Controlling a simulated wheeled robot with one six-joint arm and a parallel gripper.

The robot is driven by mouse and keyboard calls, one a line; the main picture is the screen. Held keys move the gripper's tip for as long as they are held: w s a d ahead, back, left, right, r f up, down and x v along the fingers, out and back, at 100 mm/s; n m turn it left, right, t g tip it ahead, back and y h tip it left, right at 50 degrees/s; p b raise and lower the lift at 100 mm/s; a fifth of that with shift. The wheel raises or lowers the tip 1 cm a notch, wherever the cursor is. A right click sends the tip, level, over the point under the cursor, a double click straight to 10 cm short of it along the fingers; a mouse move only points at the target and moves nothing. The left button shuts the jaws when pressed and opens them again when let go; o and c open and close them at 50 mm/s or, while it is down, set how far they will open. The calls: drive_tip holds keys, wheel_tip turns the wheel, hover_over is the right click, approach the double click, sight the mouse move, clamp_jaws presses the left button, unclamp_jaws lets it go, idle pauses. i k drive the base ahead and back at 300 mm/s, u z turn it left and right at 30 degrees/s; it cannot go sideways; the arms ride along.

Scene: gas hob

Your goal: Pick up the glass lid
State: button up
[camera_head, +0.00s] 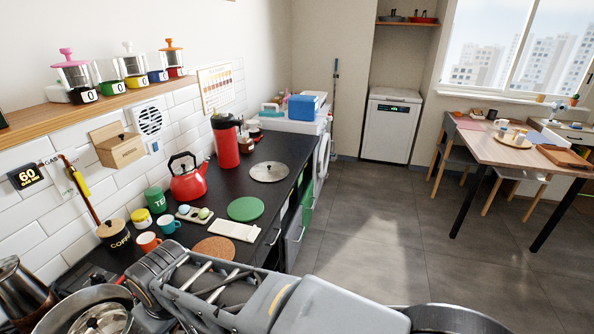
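A round, greyish lid with a small dark knob (268,171) lies flat on the dark counter, beyond the green round mat; it looks like the glass lid. My arm crosses the bottom of the view, in front of the near counter. The fingers of my gripper do not show, so I cannot see whether they hold anything. The lid lies well beyond the visible part of my arm, with nothing touching it.
Near the lid are a red kettle (188,180), a red flask (225,143), the green mat (245,209), a white slab (234,231) and a cork mat (214,248). Pans crowd the bottom left. Open floor (390,225) lies right of the counter; a table (505,150) stands beyond.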

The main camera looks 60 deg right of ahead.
sight(267, 172)
drive_tip(key=u, duration=0.35)
drive_tip(key=k, duration=0.15)
drive_tip(key=z, duration=0.1)
drive_tip(key=i, duration=0.15)
drive_tip(key=z, duration=2.85)
